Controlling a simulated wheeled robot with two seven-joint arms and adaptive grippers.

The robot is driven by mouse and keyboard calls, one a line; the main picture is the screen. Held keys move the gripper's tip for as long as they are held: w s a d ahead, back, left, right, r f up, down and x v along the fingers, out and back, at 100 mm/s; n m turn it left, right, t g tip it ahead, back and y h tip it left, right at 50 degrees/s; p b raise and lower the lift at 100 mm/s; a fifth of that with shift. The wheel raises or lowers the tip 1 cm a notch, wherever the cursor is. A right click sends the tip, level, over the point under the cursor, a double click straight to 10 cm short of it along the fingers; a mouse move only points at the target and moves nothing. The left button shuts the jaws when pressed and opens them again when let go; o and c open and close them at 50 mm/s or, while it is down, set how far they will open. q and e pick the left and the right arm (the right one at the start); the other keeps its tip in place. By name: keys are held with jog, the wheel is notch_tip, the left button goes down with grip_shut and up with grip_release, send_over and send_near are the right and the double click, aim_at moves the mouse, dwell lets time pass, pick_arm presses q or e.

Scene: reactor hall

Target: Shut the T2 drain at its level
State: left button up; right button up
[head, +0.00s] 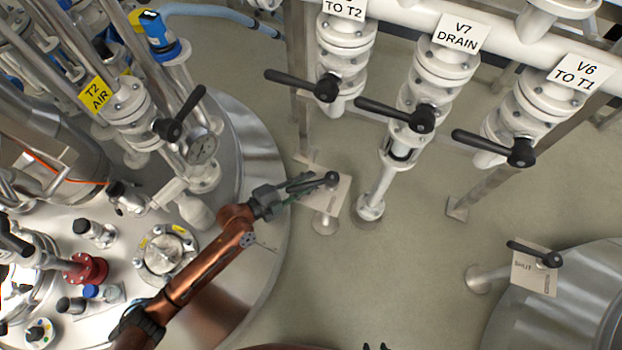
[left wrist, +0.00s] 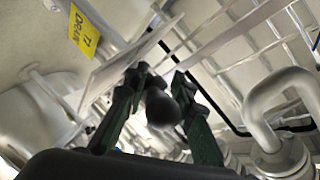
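A black drain lever (head: 318,181) sits on a pale plate (head: 337,203) on a short post beside the left tank. The handle points left from its pivot, and the plate's lettering is too small to read. My left gripper (head: 290,193) reaches over the tank's edge to it. In the left wrist view, its fingers (left wrist: 160,85) close in on both sides of the handle's rounded black end (left wrist: 163,106). A yellow tag (left wrist: 88,33) there reads DRAIN, with its tank number unclear. My right gripper (head: 376,347) shows only two dark, separated fingertips at the bottom edge.
Valves labelled TO T2 (head: 344,35), V7 DRAIN (head: 433,75) and V6 TO T1 (head: 538,100) hang behind, with black levers. A T2 AIR valve (head: 128,106) stands on the left tank. A similar lever with a SHUT plate (head: 528,276) is at right.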

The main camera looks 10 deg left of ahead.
aim_at(289, 191)
pick_arm(q)
jog(key=v, duration=1)
jog(key=shift+s+a+r, duration=0.1)
